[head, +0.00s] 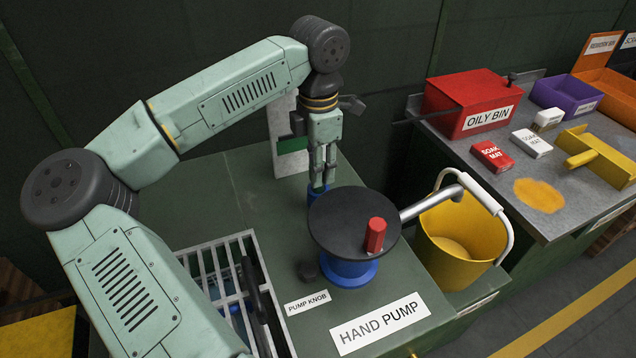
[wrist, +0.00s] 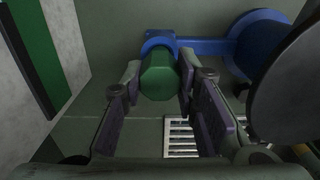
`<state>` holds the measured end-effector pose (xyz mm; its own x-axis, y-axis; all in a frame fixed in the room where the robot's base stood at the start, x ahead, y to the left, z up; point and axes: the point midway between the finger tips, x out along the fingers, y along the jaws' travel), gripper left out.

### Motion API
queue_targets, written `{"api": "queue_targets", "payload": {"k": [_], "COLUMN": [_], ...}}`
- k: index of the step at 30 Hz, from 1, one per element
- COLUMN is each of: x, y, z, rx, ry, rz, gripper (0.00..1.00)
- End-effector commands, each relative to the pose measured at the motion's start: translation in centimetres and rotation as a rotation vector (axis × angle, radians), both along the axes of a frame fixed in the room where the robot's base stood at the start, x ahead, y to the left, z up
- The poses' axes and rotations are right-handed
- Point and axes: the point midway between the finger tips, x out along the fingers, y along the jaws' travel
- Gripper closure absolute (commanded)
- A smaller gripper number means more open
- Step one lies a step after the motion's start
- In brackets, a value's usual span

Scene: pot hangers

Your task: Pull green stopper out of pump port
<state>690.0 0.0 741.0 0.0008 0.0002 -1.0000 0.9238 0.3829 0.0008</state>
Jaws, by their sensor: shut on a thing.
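The green stopper (wrist: 160,82) is an eight-sided plug between my two fingers in the wrist view. Its far end meets the blue ring of the pump port (wrist: 159,40), which surrounds it. How deep it sits cannot be seen. My gripper (head: 322,185) points down at the blue port (head: 316,193) behind the black pump disc, shut on the stopper. In the head view the stopper is hidden by the fingers. The hand pump (head: 348,272) has a blue base, a black disc (head: 345,222) and a red knob (head: 376,235).
The black disc stands close to my fingers on the pump side. A metal spout (head: 428,204) reaches over a yellow bucket (head: 455,235). A grey grate (head: 222,262) lies left of the pump. A white panel with a green band (head: 291,146) stands behind my gripper.

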Motion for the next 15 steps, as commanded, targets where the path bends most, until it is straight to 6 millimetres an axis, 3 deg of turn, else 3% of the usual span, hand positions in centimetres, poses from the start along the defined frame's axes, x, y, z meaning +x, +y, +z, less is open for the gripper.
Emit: {"api": "queue_targets", "payload": {"k": [15], "x": [0.0], "y": [0.0], "z": [2.2], "rx": [0.000], "ry": [0.001], "rz": [-0.001], "gripper": [1.00]}}
